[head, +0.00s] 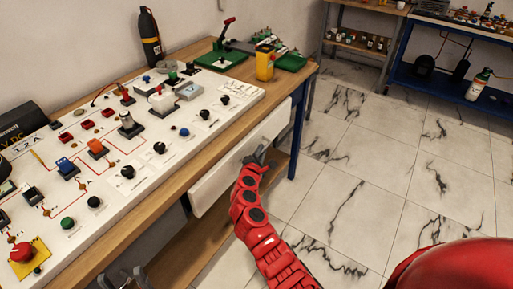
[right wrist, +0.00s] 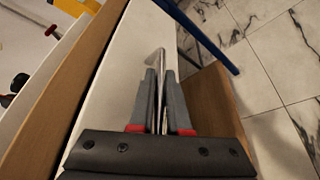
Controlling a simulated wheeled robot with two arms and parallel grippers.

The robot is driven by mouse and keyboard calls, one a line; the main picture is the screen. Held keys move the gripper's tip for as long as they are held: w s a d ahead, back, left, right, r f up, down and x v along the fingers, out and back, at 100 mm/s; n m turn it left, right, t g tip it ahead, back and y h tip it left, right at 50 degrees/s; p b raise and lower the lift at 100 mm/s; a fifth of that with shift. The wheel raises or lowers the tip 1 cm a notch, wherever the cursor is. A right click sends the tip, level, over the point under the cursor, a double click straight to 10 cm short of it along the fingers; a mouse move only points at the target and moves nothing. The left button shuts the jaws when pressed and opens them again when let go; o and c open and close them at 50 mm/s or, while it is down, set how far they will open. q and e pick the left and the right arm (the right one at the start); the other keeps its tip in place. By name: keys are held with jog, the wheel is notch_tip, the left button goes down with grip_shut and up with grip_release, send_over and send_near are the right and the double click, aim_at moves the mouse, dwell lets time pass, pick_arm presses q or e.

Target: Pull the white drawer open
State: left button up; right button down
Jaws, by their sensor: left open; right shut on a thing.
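The white drawer (head: 214,183) sits under the front edge of the wooden workbench. Its white front (right wrist: 112,75) also shows on the left of the right wrist view. My right gripper (head: 257,156) is at the drawer front, with its fingers (right wrist: 160,85) shut on the thin metal handle (right wrist: 161,57). The fingers hide part of the handle. I see no clear gap between drawer and bench. My left gripper (head: 128,277) is open and empty at the lower left, in front of the bench edge.
The workbench (head: 170,196) carries a white control panel (head: 142,185) with knobs and switches. A wooden lower shelf (head: 195,240) and a blue leg (head: 297,135) are below it. The tiled floor (head: 350,190) to the right is clear.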

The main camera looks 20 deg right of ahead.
jog(key=s+d+p, duration=0.3)
jog(key=s+d, duration=0.6)
jog(key=s, duration=0.2)
jog(key=s+d+p, duration=0.3)
jog(key=s+d, duration=0.6)
jog(key=s, duration=0.3)
jog(key=c, duration=0.9)
grip_release()
jog(key=p+v, duration=0.1)
jog(key=v, duration=1.6)
jog(key=shift+s+a, duration=0.15)
jog(key=shift+s, duration=0.05)
